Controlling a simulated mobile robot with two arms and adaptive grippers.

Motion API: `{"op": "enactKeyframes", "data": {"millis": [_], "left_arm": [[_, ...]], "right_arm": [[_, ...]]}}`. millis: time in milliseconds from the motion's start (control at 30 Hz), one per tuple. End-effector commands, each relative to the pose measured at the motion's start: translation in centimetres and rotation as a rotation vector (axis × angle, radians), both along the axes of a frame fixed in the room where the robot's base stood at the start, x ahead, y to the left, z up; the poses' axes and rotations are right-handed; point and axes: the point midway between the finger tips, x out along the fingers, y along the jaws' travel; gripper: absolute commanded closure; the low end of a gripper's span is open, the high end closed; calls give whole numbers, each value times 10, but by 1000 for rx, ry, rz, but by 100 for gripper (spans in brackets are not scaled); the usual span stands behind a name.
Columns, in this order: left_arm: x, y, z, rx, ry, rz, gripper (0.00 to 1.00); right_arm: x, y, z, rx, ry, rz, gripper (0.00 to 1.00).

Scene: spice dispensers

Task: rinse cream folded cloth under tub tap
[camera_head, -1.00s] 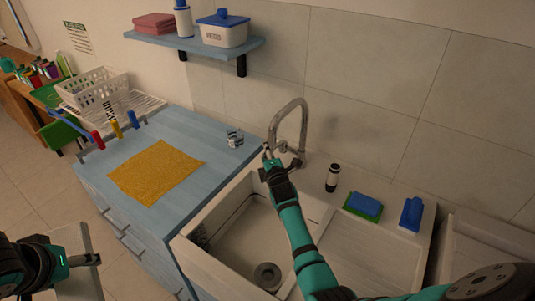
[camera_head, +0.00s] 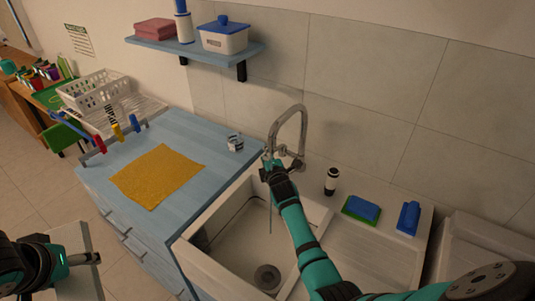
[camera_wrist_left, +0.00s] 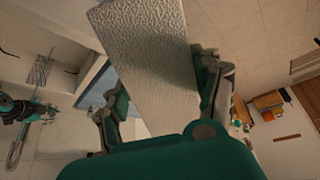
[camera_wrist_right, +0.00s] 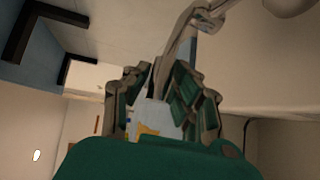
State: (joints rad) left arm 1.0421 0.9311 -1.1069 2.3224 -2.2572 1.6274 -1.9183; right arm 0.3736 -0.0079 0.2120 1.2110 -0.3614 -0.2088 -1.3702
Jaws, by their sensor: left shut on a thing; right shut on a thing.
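The cream folded cloth (camera_wrist_left: 145,50) is pinched in my left gripper (camera_head: 94,259) and fills the middle of the left wrist view. In the head view the pale cloth (camera_head: 84,281) is at the lower left, away from the sink. My right gripper (camera_head: 270,165) is shut at the tap's handle, which the fingers mostly hide. The tap (camera_head: 303,122) is a chrome gooseneck behind the sink and also shows in the right wrist view (camera_wrist_right: 182,35). A thin water stream (camera_head: 270,215) falls into the tub (camera_head: 230,258) beside my right arm.
A yellow cloth (camera_head: 157,176) lies flat on the blue counter (camera_head: 195,130), with a small clear item (camera_head: 235,143) near the sink. A shelf (camera_head: 190,48) hangs above.

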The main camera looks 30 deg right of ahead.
Motion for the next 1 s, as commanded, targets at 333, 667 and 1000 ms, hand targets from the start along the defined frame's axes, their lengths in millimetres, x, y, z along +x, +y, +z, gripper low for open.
{"op": "enactKeyframes", "data": {"millis": [333, 667, 1000], "left_arm": [[0, 0, -1, 0, 0, 0, 68], [0, 0, -1, 0, 0, 0, 68], [0, 0, -1, 0, 0, 0, 68]], "right_arm": [[0, -1, -1, 0, -1, -1, 63], [0, 0, -1, 0, -1, -1, 50], [-34, 8, 5, -2, 0, 0, 50]]}}
